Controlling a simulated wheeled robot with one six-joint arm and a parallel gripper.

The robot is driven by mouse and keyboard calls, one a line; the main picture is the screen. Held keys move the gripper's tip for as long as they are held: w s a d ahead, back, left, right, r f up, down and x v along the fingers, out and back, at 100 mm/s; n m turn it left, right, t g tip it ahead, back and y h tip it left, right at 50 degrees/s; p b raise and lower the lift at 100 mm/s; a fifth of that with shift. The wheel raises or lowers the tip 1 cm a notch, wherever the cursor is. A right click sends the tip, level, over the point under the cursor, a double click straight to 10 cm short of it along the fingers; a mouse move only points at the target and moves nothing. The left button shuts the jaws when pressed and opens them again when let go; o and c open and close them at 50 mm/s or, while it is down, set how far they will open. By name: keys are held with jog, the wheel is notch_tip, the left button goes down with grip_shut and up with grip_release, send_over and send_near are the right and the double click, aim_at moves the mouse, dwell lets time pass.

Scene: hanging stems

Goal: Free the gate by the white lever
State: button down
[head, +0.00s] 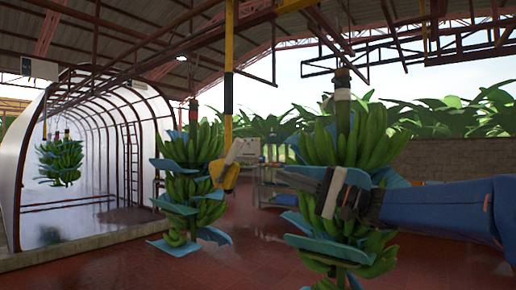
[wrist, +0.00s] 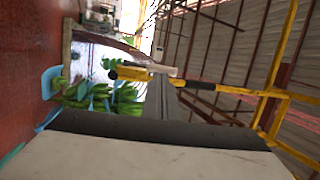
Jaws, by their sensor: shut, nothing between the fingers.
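The white lever (head: 233,152) is a short pale bar, slanting at the lower end of a hanging yellow-and-black post (head: 228,95). A yellow piece (head: 225,175) shows just below it. In the wrist view, which is turned sideways, the lever (wrist: 160,68) lies along the yellow bar (wrist: 200,84) near its black part. I cannot tell which part is the gate. My gripper (head: 287,176) is shut and empty, pointing left, to the right of the lever and apart from it in the picture. Part of my gripper fills the bottom of the wrist view.
A banana bunch (head: 190,190) with blue sheets hangs left of the lever. Another bunch (head: 345,145) hangs behind my gripper. A farther bunch (head: 60,162) hangs by the white arched tunnel (head: 30,150). Red floor (head: 255,255) lies open between the nearer bunches.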

jog(key=shift+m+t+y, duration=0.3)
jog(key=shift+t+y, duration=0.2)
jog(key=shift+t, duration=0.2)
jog(key=w+d+r, duration=0.2)
jog(key=r, duration=0.1)
jog(key=x, duration=1.4)
